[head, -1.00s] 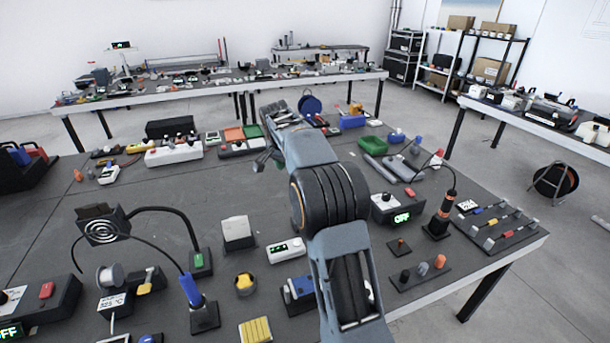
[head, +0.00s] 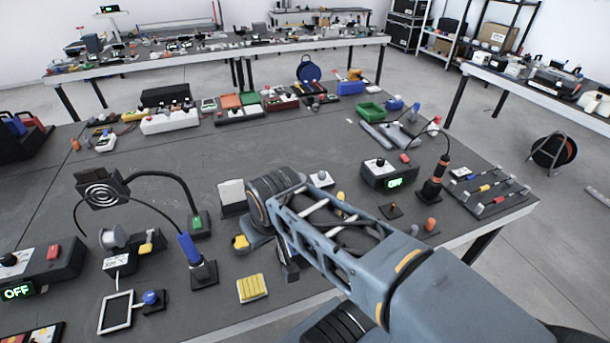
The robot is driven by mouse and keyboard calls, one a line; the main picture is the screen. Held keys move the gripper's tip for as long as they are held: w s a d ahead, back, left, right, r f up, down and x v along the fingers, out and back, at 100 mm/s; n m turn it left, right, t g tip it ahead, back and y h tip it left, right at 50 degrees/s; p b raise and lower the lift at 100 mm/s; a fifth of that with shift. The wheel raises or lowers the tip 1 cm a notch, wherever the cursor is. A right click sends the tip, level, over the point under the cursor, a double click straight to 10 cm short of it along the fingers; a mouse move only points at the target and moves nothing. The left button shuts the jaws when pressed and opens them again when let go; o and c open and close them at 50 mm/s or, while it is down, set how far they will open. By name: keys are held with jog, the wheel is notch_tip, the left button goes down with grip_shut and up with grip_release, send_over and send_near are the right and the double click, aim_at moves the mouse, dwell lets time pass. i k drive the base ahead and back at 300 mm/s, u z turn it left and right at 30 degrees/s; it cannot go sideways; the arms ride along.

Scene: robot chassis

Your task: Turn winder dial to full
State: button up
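No part is clearly marked as the winder, so I cannot tell which dial is meant. A black box at the left edge has a dark dial (head: 8,260), a red button and a green OFF display. A similar black box at right has a dial (head: 380,162) and an OFF display. A grey spool (head: 115,238) sits on a dark stand with a yellow lever in the left foreground. My gripper (head: 287,272) seems to point down near the front edge of the table, right of the yellow ribbed block. My arm partly hides it, and its fingers are unclear.
A tall orange-banded tool stand (head: 434,185) is at right. The middle of the dark table (head: 200,160) is clear.

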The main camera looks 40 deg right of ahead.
aim_at(322, 174)
jog(key=u, duration=1.3)
jog(key=k, duration=1.05)
jog(key=z, duration=1.4)
jog(key=i, duration=0.5)
jog(key=z, duration=0.05)
